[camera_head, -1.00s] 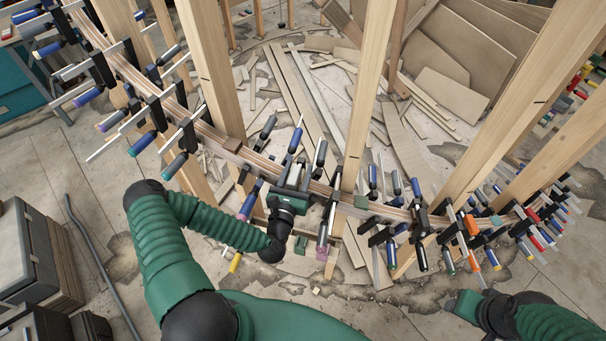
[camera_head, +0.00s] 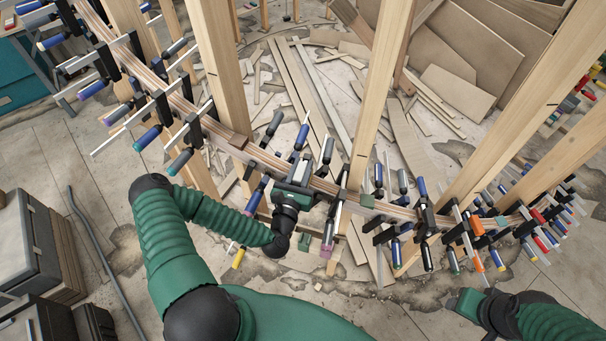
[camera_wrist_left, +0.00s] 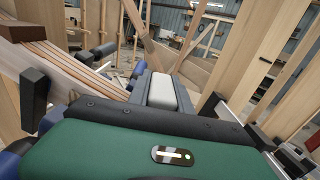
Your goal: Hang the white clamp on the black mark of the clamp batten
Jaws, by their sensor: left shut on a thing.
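My left gripper (camera_head: 298,174) reaches in from the left and is at the curved laminated stringer (camera_head: 270,160), among several clamps. In the left wrist view a pale, whitish block (camera_wrist_left: 165,92) shows just ahead of the green gripper body. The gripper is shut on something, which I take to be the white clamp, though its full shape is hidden. A short black mark (camera_head: 552,104) shows on a wooden upright at the right; I cannot tell which piece is the clamp batten. My right gripper (camera_head: 466,304) is low at the right, away from the stringer; its fingers are unclear.
Several clamps with blue, black and purple handles (camera_head: 150,138) line the stringer on both sides of my left gripper. Tall wooden posts (camera_head: 375,90) rise close around it. Offcuts and boards (camera_head: 455,90) lie behind. Grey cases (camera_head: 30,245) stand at the left.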

